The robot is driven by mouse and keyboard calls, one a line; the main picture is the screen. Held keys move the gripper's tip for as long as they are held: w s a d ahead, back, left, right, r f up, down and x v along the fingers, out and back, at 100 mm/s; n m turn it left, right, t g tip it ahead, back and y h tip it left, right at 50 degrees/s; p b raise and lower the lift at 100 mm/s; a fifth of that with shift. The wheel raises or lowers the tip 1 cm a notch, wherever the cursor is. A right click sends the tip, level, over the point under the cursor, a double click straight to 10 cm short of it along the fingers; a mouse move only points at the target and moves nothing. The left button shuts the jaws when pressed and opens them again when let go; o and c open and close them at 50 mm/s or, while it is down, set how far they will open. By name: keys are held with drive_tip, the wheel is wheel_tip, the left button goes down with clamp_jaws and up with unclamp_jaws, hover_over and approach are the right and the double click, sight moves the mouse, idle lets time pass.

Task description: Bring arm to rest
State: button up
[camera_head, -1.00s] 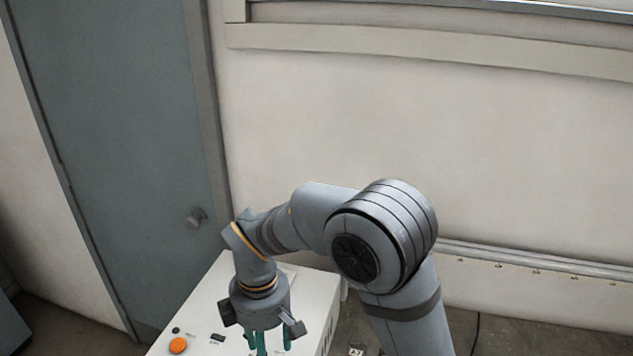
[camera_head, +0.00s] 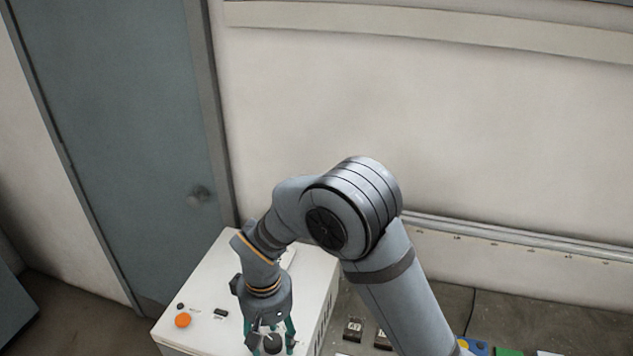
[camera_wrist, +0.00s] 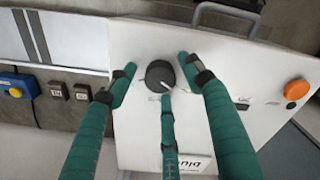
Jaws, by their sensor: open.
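My gripper (camera_head: 272,340) hangs fingers-down over the white panel box (camera_head: 205,275) in the head view. Its green fingers are spread apart with nothing between them in their grip. In the wrist view, the gripper's fingers (camera_wrist: 157,76) stand around a black round knob (camera_wrist: 160,75) with a white pointer mark. I cannot tell whether any finger touches the knob. The knob also shows between the fingers in the head view (camera_head: 273,344), near the bottom edge.
An orange button (camera_head: 183,320) and a small black switch (camera_head: 221,312) sit on the panel's left. A metal handle (camera_wrist: 228,12) rises at the panel's edge. Small dark blocks (camera_head: 353,328) lie right of the box. A wall and grey door (camera_head: 130,150) stand behind.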

drive_tip(key=shift+r+m, duration=0.15)
drive_tip(key=shift+m, duration=0.55)
wheel_tip(320, 180, up, 10)
drive_tip(key=b, duration=0.1)
